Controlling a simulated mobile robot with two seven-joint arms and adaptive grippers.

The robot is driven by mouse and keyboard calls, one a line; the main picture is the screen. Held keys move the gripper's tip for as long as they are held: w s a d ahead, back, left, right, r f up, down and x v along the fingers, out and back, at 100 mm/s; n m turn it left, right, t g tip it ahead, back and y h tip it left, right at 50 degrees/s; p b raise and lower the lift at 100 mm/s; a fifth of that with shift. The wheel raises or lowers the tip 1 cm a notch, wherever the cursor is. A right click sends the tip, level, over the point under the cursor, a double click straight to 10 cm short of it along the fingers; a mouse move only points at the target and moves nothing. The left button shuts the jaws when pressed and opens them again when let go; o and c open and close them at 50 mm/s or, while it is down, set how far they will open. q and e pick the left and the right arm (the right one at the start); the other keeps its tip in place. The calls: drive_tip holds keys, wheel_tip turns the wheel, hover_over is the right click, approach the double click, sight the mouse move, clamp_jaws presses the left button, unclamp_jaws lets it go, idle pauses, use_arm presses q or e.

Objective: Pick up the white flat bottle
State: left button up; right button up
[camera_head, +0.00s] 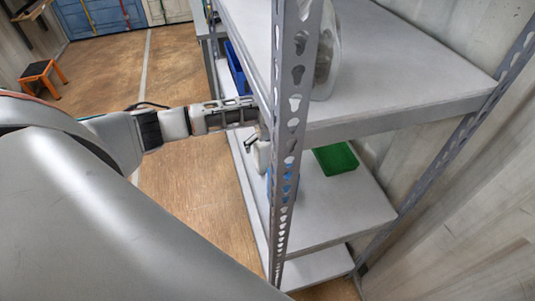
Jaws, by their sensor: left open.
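My left arm reaches in from the left to the grey metal shelf rack. My left gripper (262,118) is at the front post, just below the top shelf, and is open; its fingertips are partly hidden by the post. Just below it, a small white object (262,157) with a dark part stands on the middle shelf, partly behind the post. It may be the white flat bottle, but its shape is not clear. I cannot tell whether the gripper touches it. My right gripper is not in view.
The perforated post (290,130) stands close beside the gripper. A pale, partly clear container (328,55) is on the top shelf (420,60). A green bin (335,158) and something blue are on the middle shelf (340,205). A blue bin (237,68) is farther back. An orange-black stool (42,75) stands on the floor.

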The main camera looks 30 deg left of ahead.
use_arm(q)
drive_tip(key=shift+x, duration=1.05)
drive_tip(key=c, duration=1.5)
drive_tip(key=shift+r, duration=0.1)
drive_tip(key=shift+r, duration=0.15)
